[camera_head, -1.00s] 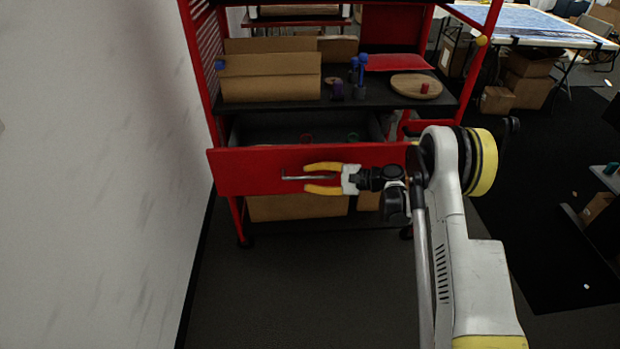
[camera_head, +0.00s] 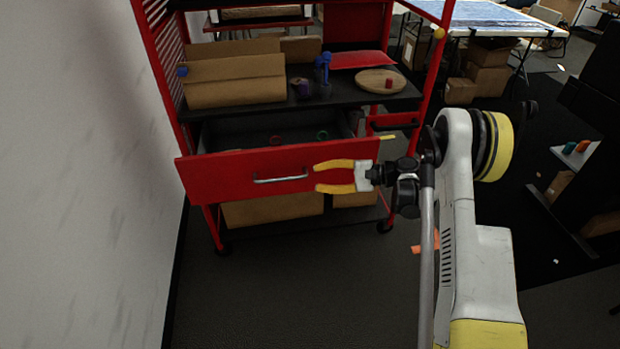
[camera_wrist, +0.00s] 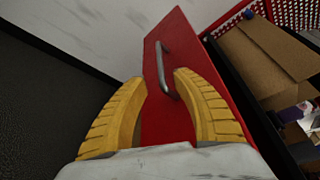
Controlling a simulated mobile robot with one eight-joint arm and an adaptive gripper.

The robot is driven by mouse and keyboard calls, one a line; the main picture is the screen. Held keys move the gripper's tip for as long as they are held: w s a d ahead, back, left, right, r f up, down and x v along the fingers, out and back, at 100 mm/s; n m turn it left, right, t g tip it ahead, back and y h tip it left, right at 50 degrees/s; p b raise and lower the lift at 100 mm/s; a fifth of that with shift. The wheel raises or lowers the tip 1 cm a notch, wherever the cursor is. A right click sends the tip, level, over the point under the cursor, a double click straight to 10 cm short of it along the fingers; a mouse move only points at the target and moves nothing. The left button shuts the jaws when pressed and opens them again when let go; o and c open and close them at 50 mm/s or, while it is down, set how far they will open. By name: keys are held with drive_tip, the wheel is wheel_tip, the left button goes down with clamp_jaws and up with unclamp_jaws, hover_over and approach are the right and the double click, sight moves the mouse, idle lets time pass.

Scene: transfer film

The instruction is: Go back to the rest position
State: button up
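My gripper (camera_head: 318,176) has two yellow fingers, spread apart with nothing between them. It is in front of the red drawer (camera_head: 215,178), just right of the drawer's silver handle (camera_head: 280,179), and apart from it. The drawer is pulled out of the red cart, and its dark inside shows, with a red ring and a green ring in it. In the wrist view the handle (camera_wrist: 163,65) lies beyond the open fingertips (camera_wrist: 160,80), on the red drawer front (camera_wrist: 180,38).
The cart's black top (camera_head: 345,97) holds cardboard (camera_head: 235,82), blue-topped items and a round wooden board (camera_head: 382,80). A white wall (camera_head: 80,150) stands close on the left. Boxes and a table are at the back right. The floor (camera_head: 290,290) in front is clear.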

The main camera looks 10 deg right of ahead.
idle(0.4)
drive_tip(key=s+a+r+n+h, duration=0.2)
drive_tip(key=s+r+h, duration=0.25)
drive_tip(key=r, duration=0.35)
drive_tip(key=s+a+r+n+h, duration=0.1)
drive_tip(key=s+r+h, duration=0.2)
drive_tip(key=s+r, duration=0.3)
drive_tip(key=s+d+r+n+t+h, duration=0.1)
drive_tip(key=s+d+r+n+h, duration=0.1)
drive_tip(key=s, duration=0.9)
drive_tip(key=s+d+r+n+t+h, duration=0.1)
drive_tip(key=s+d+n+h, duration=0.3)
drive_tip(key=s, duration=0.7)
drive_tip(key=shift+s+d+r+n+h, duration=0.15)
drive_tip(key=shift+d+r+n+h, duration=0.15)
drive_tip(key=shift+r+n+h, duration=0.3)
